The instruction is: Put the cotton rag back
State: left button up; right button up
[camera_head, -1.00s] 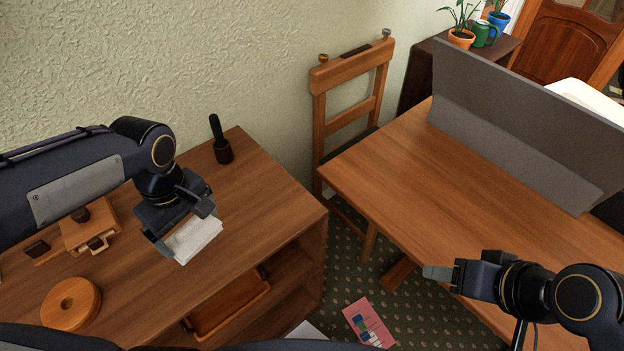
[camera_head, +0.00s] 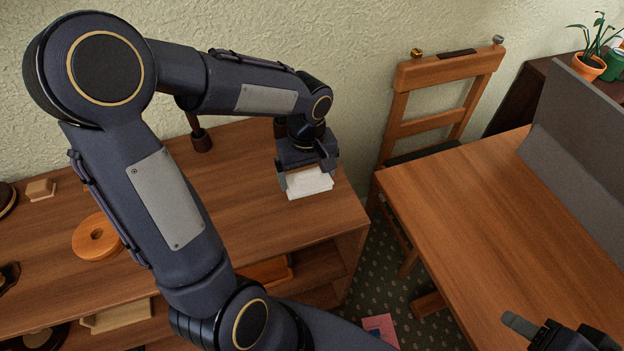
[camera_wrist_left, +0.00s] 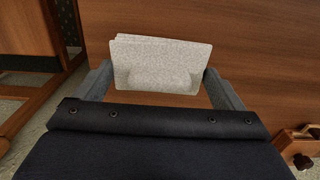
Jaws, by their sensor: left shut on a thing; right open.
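The cotton rag is a folded white cloth (camera_head: 310,184) between the fingers of my left gripper (camera_head: 307,178), over the right part of the wooden shelf unit's top (camera_head: 240,215). In the left wrist view the rag (camera_wrist_left: 160,62) spans between the two grey fingers of my left gripper (camera_wrist_left: 160,85), which is shut on it. I cannot tell whether the rag touches the wood below. My right gripper (camera_head: 530,330) is at the bottom right, over the table, only partly in view, open with nothing seen in it.
A round wooden ring (camera_head: 97,238) and a small wooden block (camera_head: 40,189) are on the shelf top. A dark-handled tool (camera_head: 201,138) stands behind my left arm. A chair (camera_head: 440,95) and a table (camera_head: 480,200) with a grey panel (camera_head: 585,125) are to the right.

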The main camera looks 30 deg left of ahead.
aim_at(311, 182)
pick_arm(q)
jog(key=w+f, duration=0.2)
jog(key=shift+w+a+f, duration=0.1)
jog(key=shift+a+f, duration=0.05)
jog(key=shift+f, duration=1.7)
jog(key=shift+f+b, duration=0.2)
jog(key=shift+b, duration=0.15)
jog(key=o, duration=0.6)
jog(key=shift+r, duration=0.1)
